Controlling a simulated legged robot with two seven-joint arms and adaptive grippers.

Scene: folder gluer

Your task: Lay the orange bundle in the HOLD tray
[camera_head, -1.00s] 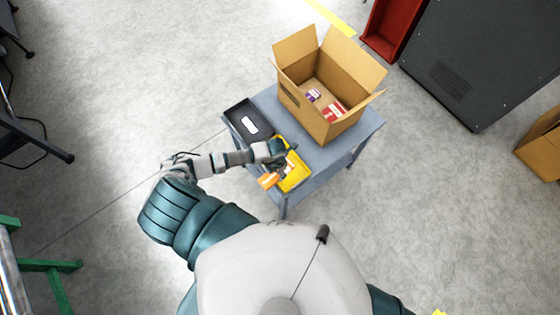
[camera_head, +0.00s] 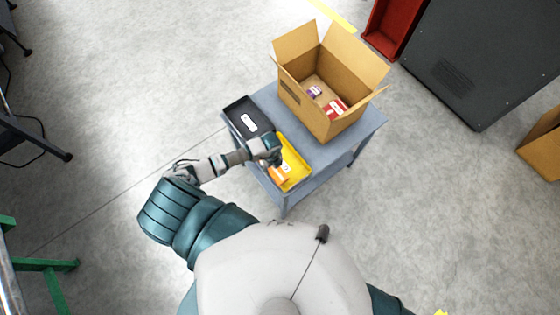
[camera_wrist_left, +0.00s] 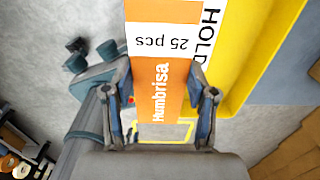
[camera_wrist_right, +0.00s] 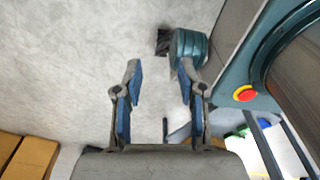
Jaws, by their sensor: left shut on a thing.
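The orange bundle (camera_head: 278,174) has a white band reading "25 pcs" and shows large in the left wrist view (camera_wrist_left: 158,88). My left gripper (camera_head: 273,160) is shut on it, one finger along each long side. The bundle is over the left part of the yellow tray (camera_head: 300,176). The tray carries a white HOLD label (camera_wrist_left: 207,35), partly covered by the bundle. I cannot tell whether the bundle touches the tray floor. My right gripper (camera_wrist_right: 159,70) is open and empty over the floor, outside the head view.
A black tray (camera_head: 238,108) with a white label stands beside the yellow one on the grey-blue cart (camera_head: 334,153). An open cardboard box (camera_head: 326,124) with small red and purple packs stands behind. The cart top right of the yellow tray is clear.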

